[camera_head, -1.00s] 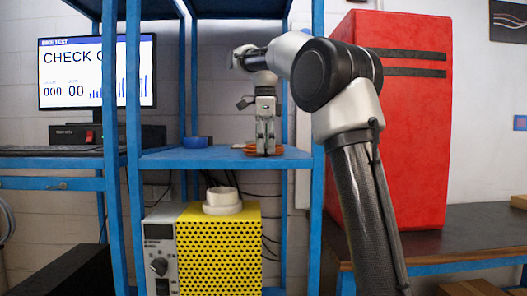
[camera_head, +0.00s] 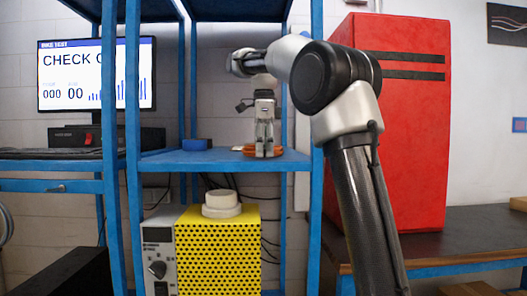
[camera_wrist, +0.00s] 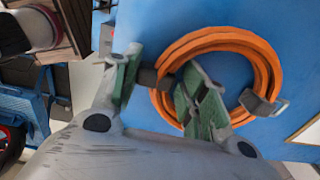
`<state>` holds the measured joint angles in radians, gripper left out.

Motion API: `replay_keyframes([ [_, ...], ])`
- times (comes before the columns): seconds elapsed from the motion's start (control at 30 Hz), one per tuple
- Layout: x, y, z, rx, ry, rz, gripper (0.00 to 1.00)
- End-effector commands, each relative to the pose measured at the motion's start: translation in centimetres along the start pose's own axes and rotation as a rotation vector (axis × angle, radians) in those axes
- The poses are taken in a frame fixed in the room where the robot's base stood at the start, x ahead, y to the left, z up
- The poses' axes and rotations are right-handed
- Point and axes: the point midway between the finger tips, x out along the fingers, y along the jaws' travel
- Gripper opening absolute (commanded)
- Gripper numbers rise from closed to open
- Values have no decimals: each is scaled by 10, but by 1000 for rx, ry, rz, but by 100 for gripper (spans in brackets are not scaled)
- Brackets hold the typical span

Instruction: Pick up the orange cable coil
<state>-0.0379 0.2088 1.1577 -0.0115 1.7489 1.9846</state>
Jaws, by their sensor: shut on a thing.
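The orange cable coil (camera_head: 249,152) lies on the blue middle shelf (camera_head: 208,160). In the wrist view the coil (camera_wrist: 226,39) is a round loop of several turns with dark wraps on its left and right sides. My gripper (camera_head: 264,154) points straight down at the coil from above. In the wrist view my gripper (camera_wrist: 160,70) has its green-padded fingers on either side of the coil's left part, at a dark wrap, and is shut on it. The coil appears to rest on the shelf still. The fingers hide part of its left side.
Blue shelf posts (camera_head: 316,120) stand close on the right and left. Below are a yellow perforated box (camera_head: 218,250) and a white ring (camera_head: 221,204). A tall red cabinet (camera_head: 410,140) stands right.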

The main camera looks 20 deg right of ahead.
Motion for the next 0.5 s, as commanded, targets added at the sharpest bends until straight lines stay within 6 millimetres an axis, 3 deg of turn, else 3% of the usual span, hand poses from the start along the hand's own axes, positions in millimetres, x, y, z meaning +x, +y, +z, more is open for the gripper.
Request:
replay_keyframes([
  [0.3,-32,-2,0,0,-1,-3,4],
  [0.5,-32,32,0,-2,-1,-2,4],
])
